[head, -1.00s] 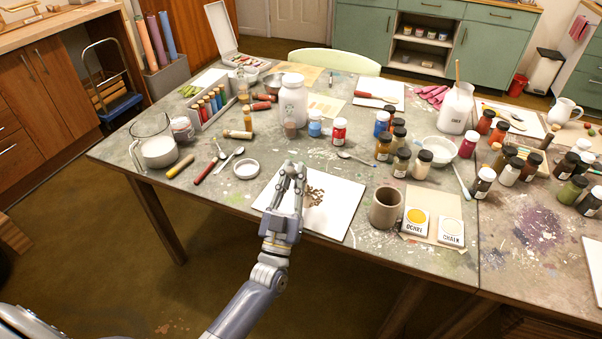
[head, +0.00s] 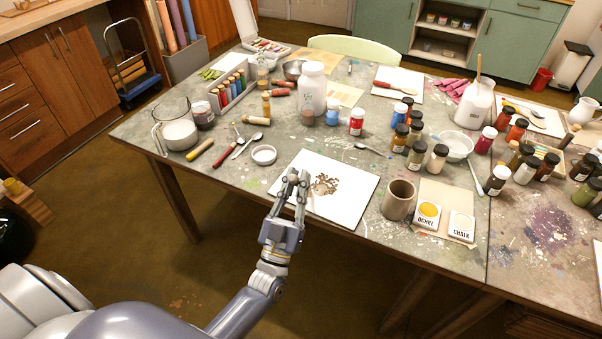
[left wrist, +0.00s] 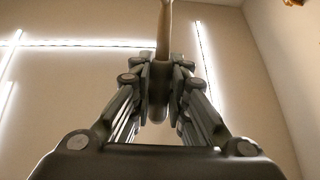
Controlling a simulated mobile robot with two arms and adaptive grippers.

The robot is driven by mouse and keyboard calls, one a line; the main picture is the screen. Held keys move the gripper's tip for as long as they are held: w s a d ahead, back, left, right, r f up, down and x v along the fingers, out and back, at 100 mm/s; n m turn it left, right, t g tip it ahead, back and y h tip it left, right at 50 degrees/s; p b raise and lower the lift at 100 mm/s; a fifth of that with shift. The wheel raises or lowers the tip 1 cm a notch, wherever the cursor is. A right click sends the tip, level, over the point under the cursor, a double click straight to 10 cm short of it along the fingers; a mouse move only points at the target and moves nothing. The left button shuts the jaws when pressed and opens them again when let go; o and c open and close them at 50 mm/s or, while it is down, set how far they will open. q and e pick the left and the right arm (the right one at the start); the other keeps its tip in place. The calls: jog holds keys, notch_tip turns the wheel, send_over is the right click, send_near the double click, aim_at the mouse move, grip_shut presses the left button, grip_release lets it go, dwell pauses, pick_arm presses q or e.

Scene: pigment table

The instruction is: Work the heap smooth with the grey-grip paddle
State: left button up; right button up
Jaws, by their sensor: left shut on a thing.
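A small brown heap (head: 325,185), lumpy and branching, lies on a white slab (head: 345,206) near the table's front edge. My left gripper (head: 297,177) is over the slab's left side, just left of the heap. In the left wrist view my left gripper (left wrist: 158,85) is shut on a slim tool, the paddle (left wrist: 163,35). Its tan-brown length rises past the fingers, and a darker grip part shows between them. In the head view the fingers hide most of the paddle, so I cannot tell whether it touches the heap. My right gripper is out of view.
A brown cup (head: 398,200) and the ochre (head: 428,214) and chalk (head: 461,225) tiles stand right of the slab. A white lid (head: 264,155), spoons and a glass jug (head: 177,128) are to the left. Several pigment jars stand behind.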

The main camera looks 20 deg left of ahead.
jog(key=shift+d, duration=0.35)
pick_arm(q)
jog(key=shift+r+p, duration=0.45)
notch_tip(320, 180, up, 5)
jog(key=p, duration=0.4)
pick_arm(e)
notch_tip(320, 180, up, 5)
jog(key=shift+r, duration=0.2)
pick_arm(q)
jog(key=shift+r+p, duration=0.4)
jog(key=shift+p, duration=0.2)
notch_tip(320, 180, up, 2)
jog(key=shift+r+p, duration=0.2)
jog(key=shift+p, duration=0.85)
jog(key=shift+f, duration=0.1)
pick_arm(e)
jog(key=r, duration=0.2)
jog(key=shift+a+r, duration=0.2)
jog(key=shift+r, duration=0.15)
